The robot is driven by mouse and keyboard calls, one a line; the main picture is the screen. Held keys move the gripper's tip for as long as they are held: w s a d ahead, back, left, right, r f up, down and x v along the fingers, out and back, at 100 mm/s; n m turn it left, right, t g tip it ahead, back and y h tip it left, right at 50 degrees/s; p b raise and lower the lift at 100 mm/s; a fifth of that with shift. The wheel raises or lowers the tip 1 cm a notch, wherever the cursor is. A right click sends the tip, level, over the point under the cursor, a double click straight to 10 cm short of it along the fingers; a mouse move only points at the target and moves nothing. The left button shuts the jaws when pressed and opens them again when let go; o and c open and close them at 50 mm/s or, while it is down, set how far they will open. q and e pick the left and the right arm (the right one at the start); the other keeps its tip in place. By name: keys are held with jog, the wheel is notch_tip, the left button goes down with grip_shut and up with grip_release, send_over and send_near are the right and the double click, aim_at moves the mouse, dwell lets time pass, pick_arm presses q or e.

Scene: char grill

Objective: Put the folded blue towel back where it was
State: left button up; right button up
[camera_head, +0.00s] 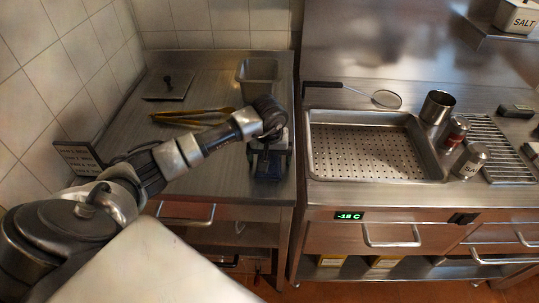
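The folded blue towel (268,172) shows as a small dark blue patch at the front right of the left steel counter, near its edge. My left arm reaches in from the left, and my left gripper (268,158) points down right at the towel. The gripper covers much of the towel. I cannot tell whether its fingers are closed on the towel or apart. My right gripper is not in view.
A steel pan (259,72), tongs (195,116) and a flat press (168,88) lie farther back on the left counter (215,65). A small sign (78,157) stands at left. Right of a gap are a perforated tray (375,150), skimmer (385,98), steel cup (437,106) and shakers (470,160).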

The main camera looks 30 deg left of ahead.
aim_at(269, 158)
pick_arm(q)
jog(key=shift+r, duration=0.15)
jog(key=shift+r, duration=0.2)
notch_tip(269, 158, up, 12)
jog(key=s+b, duration=0.1)
jog(key=b, duration=0.1)
jog(key=shift+s+d+f, duration=0.15)
jog(key=shift+d+f, duration=0.05)
jog(key=shift+d, duration=0.15)
